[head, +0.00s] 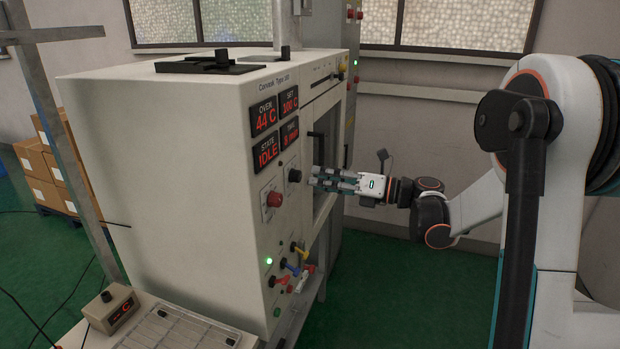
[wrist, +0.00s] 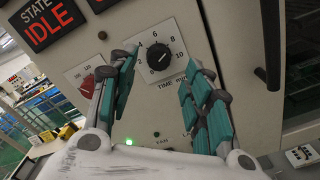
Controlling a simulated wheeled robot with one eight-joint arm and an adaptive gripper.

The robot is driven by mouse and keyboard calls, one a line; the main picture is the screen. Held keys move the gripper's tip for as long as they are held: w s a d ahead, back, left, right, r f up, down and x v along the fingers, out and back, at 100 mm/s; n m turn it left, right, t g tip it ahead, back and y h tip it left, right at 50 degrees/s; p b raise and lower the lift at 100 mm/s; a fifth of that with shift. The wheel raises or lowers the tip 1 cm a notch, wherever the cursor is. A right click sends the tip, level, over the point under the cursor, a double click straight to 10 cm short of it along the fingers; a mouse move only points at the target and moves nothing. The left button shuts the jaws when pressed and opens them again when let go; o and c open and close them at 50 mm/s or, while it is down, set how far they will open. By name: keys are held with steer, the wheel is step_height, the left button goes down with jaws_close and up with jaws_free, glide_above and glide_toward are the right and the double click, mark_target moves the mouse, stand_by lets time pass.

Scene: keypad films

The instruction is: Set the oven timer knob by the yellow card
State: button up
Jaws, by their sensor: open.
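My gripper (head: 316,178) faces the panel just right of the knob. In the wrist view my gripper (wrist: 159,66) is open, its green-padded fingers on either side of the knob, with no clear contact. I cannot make out a yellow card.
A red knob (head: 274,199) sits below left of the timer knob, under displays (head: 266,153) reading 44 C and IDLE. A dark door handle (wrist: 268,45) stands out to the right. Coloured levers (head: 295,262) project below. A small box (head: 111,309) stands at front left.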

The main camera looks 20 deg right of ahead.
steer(key=v, duration=0.7)
steer(key=shift+s, duration=0.1)
